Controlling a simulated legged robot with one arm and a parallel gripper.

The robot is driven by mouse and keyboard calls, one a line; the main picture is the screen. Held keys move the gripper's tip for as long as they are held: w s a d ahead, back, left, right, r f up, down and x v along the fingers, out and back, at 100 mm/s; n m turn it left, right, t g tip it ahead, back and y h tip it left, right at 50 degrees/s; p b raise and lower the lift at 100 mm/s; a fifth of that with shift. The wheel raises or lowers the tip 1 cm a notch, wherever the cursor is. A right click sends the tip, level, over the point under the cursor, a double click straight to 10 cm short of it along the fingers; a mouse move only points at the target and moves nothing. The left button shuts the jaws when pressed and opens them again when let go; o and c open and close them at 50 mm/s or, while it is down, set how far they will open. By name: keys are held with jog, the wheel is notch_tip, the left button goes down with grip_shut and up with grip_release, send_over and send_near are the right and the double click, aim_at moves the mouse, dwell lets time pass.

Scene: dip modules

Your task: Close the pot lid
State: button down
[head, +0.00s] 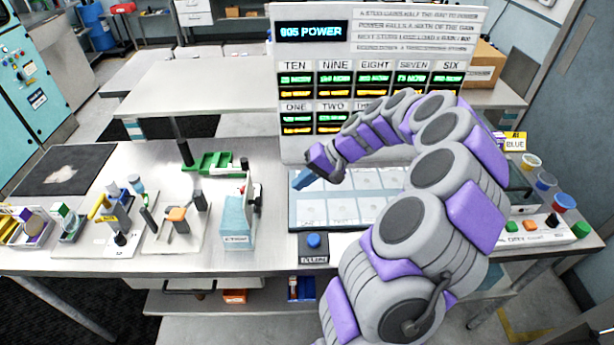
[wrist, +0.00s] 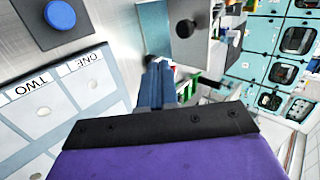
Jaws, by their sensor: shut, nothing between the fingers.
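My gripper (head: 304,180) is shut and empty, its blue fingers above the left edge of a pale panel with marked cells. In the wrist view its fingers (wrist: 158,70) lie together and point toward the light blue box. I cannot tell for certain which thing is the pot or its lid. My gripper is well apart from both groups.
The light blue box (head: 237,222) stands left of the pale panel (head: 307,213). A blue button (head: 314,240) sits at the table's front. A tall display board (head: 377,50) rises behind. Trays with small upright parts fill the left side. My arm hides much of the right.

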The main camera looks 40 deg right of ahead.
jog(key=w+a+h+p, duration=0.1)
jog(key=w+a+p, duration=0.1)
jog(key=a, duration=0.1)
jog(key=w+a+g+h+p, duration=0.1)
jog(key=a+p, duration=0.1)
jog(key=a, duration=0.1)
jog(key=w+a+g+h+p, duration=0.1)
jog(key=w+a+p, duration=0.1)
jog(key=a, duration=0.1)
jog(key=shift+w+a+f+h, duration=0.3)
jog(key=shift+a, duration=0.05)
jog(key=shift+w+a+f+g+h+p, duration=0.4)
jog(key=shift+w+a+f+g+h, duration=0.3)
jog(key=shift+w+a+g+h, duration=0.6)
jog(key=shift+w+a+f+g+h+p, duration=0.35)
jog(key=shift+w+a+f+g+h, duration=0.4)
jog(key=shift+a+h, duration=1.05)
jog(key=shift+w+a+f+g+h+p, duration=0.4)
jog(key=shift+w+a+f+g+h, duration=0.3)
jog(key=shift+w+a+g+h, duration=0.6)
